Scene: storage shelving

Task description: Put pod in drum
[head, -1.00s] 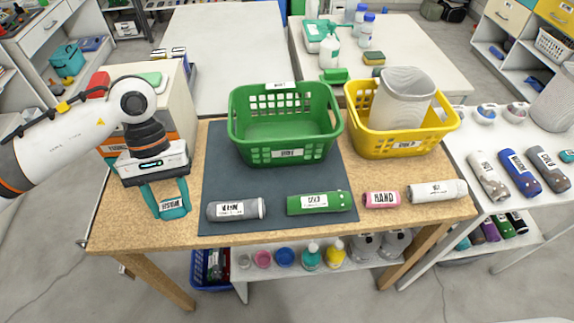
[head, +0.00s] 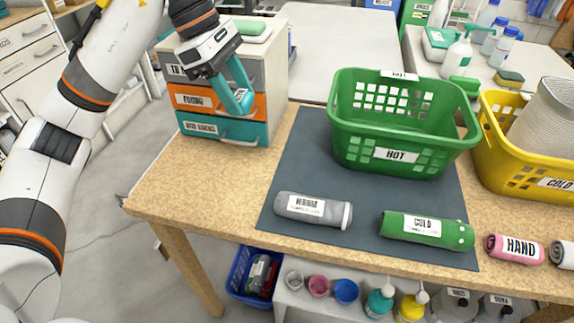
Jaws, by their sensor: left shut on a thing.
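My left gripper (head: 238,98), with teal fingers, is at the upper left, in front of the small drawer unit. It is shut on a small teal thing that blends with the fingers and is mostly hidden; I cannot tell whether this is the pod. I cannot make out a drum in this view. A green basket (head: 398,156) labelled HOT stands on the dark mat (head: 300,160), to the right of the gripper and apart from it. A yellow basket (head: 500,165) labelled COLD is at the right edge, with a pale ribbed bin in it. My right gripper is not in view.
Rolled towels lie along the table front: grey (head: 313,209), green (head: 426,229) and pink (head: 515,249). The drawer unit (head: 222,128) stands at the table's back left. Bottles (head: 458,55) stand on the white counter behind. The mat's left part is clear.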

